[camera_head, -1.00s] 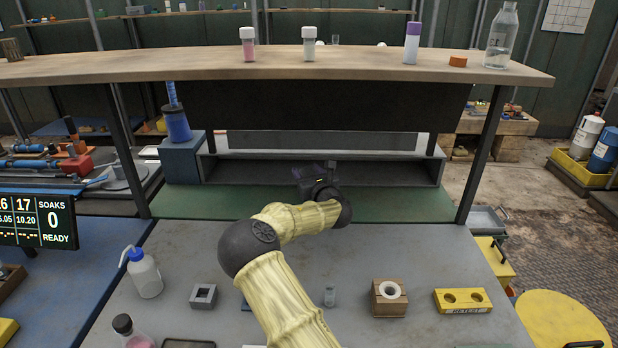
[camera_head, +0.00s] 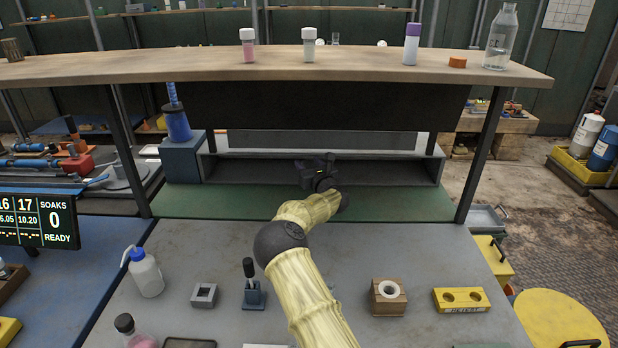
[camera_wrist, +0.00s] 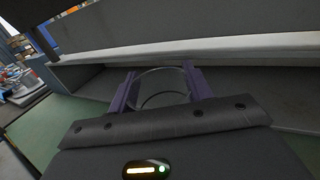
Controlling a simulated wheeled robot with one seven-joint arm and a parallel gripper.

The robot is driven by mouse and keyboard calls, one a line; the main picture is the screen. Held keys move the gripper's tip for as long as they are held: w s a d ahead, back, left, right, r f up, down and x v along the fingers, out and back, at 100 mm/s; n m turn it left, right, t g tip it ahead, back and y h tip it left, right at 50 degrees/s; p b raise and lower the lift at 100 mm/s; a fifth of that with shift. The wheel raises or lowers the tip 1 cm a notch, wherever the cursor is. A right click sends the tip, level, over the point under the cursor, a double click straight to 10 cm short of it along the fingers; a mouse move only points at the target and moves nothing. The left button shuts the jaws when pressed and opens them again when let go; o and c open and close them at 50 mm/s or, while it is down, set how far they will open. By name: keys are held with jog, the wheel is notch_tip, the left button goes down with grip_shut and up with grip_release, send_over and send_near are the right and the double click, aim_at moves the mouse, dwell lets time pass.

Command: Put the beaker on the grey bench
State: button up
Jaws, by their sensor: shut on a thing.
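My gripper (camera_head: 318,163) is inside the low grey open-fronted recess under the wooden shelf, above the green strip. In the wrist view its two purple fingers (camera_wrist: 160,90) are shut on a clear glass beaker (camera_wrist: 162,72), whose curved rim shows between them. The beaker cannot be made out in the head view, behind my dark wrist. I cannot tell whether its base touches the recess floor. The grey bench (camera_head: 205,255) lies in front of the green strip, nearer to me.
The bench holds a wash bottle (camera_head: 146,273), a grey square holder (camera_head: 204,295), a black-handled tool in a blue stand (camera_head: 252,287), a wooden block with a white ring (camera_head: 388,296) and a yellow two-hole block (camera_head: 461,300). The wooden shelf (camera_head: 150,67) overhangs my gripper. The bench's middle rear is clear.

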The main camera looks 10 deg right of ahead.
notch_tip(320, 180, down, 4)
jog(key=shift+f, duration=0.1)
jog(key=shift+w+f, duration=0.2)
jog(key=shift+f, duration=0.15)
jog(key=shift+f, duration=0.2)
jog(key=o, duration=1.1)
jog(key=shift+c, duration=0.2)
jog(key=shift+r, duration=0.1)
jog(key=shift+r, duration=0.15)
jog(key=shift+s+d, duration=0.1)
jog(key=shift+s, duration=0.15)
jog(key=s, duration=0.3)
jog(key=s+d, duration=0.1)
jog(key=s, duration=0.3)
jog(key=s+d, duration=0.1)
jog(key=s, duration=0.3)
jog(key=shift+s+d, duration=0.1)
jog(key=shift+s, duration=0.05)
